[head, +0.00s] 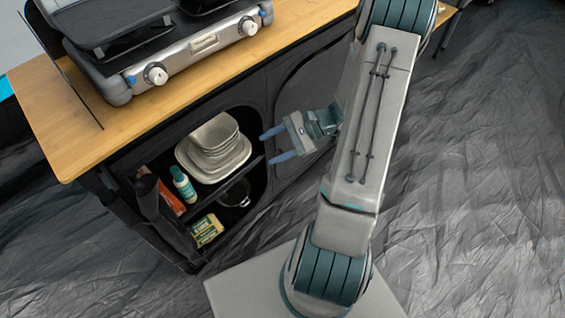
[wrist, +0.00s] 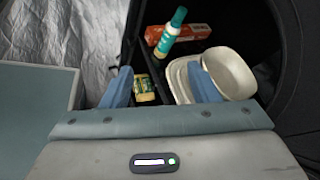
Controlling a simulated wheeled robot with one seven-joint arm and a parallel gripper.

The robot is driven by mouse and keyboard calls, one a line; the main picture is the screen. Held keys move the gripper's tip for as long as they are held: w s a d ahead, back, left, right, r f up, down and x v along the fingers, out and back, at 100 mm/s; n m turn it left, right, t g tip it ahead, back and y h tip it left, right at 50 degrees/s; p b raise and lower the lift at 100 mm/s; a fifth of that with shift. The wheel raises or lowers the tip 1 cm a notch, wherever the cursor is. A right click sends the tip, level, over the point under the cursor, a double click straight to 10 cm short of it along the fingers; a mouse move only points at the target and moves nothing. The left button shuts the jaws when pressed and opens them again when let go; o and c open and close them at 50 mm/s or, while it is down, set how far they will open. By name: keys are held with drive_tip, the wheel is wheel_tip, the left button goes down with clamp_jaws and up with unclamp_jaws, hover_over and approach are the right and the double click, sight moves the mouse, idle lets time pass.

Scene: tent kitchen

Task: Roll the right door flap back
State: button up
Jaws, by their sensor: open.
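The right door flap (head: 305,85) is a dark grey fabric panel with an arched outline on the cabinet front. It looks closed, and my arm hides its right side. My gripper (head: 271,146) is open, with its blue fingers spread and nothing seen between them. It is in front of the cabinet, by the boundary between the open left compartment and the right flap, pointing left. In the wrist view my gripper (wrist: 160,88) faces the left compartment's contents. I cannot tell whether a finger touches the fabric.
The left opening holds stacked pale dishes (head: 215,150), a green bottle (head: 184,184), a red box (head: 170,197), a yellow package (head: 207,231) and a dark pot (head: 235,193). A rolled dark flap (head: 160,212) hangs at its left. A stove (head: 170,50) stands on the wooden top (head: 60,130).

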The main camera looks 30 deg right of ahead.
drive_tip(key=w+d+f+m+t+b, duration=0.1)
drive_tip(key=d+f+m+t+b, duration=0.1)
drive_tip(key=d+f+m+t, duration=0.35)
drive_tip(key=w+d+f+m+t+b, duration=0.1)
drive_tip(key=d+f+m+t+b, duration=0.15)
drive_tip(key=f, duration=0.65)
drive_tip(key=m+t+h+b, duration=0.6)
drive_tip(key=m+b, duration=0.1)
drive_tip(key=m, duration=0.2)
approach(283, 145)
drive_tip(key=w+a, duration=0.4)
drive_tip(key=a, duration=0.2)
drive_tip(key=shift+w+f, duration=0.1)
clamp_jaws()
